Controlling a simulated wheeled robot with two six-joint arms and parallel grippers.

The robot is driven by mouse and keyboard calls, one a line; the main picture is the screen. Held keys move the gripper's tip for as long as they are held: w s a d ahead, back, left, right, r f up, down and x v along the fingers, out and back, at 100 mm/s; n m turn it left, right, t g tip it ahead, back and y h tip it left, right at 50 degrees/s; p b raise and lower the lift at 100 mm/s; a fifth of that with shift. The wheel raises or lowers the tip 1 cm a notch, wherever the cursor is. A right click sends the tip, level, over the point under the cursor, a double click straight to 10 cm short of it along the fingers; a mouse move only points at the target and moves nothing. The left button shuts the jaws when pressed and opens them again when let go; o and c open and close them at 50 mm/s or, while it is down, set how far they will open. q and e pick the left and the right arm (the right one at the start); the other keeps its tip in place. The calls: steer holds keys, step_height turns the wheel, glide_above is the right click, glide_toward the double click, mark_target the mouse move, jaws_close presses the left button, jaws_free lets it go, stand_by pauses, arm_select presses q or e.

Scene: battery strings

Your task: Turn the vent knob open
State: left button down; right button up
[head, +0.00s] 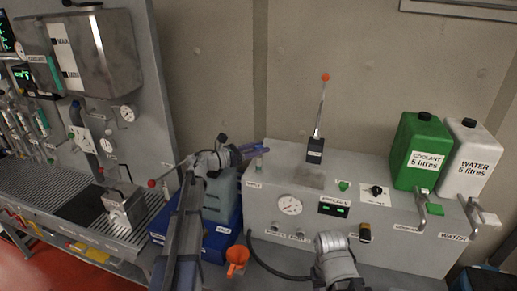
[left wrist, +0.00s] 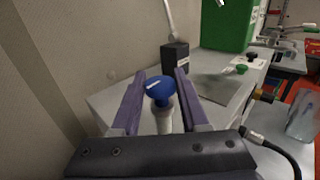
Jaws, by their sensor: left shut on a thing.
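The vent knob (left wrist: 160,91) is a blue round knob with a white mark on top, on a pale upright post (left wrist: 163,122). It sits at the left end of the grey console (head: 320,176). My left gripper (head: 259,148) reaches over that corner, its purple fingers on both sides of the knob. In the left wrist view my left gripper (left wrist: 160,85) is shut on the knob. In the head view the fingers hide most of the knob. My right gripper is not in view; only part of my right arm shows at the bottom.
A lever with an orange ball (head: 325,77) stands behind on the console. A green coolant can (head: 418,150) and a white water can (head: 468,158) stand at the right. A gauge (head: 290,205) is on the console front. An orange funnel (head: 237,256) is below.

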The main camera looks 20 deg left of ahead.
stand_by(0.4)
arm_select(q)
steer(key=shift+c, duration=2.2)
jaws_free()
steer(key=shift+a, duration=0.1)
steer(key=v, duration=0.7)
steer(key=shift+s+a, duration=0.2)
steer(key=shift+a, duration=0.05)
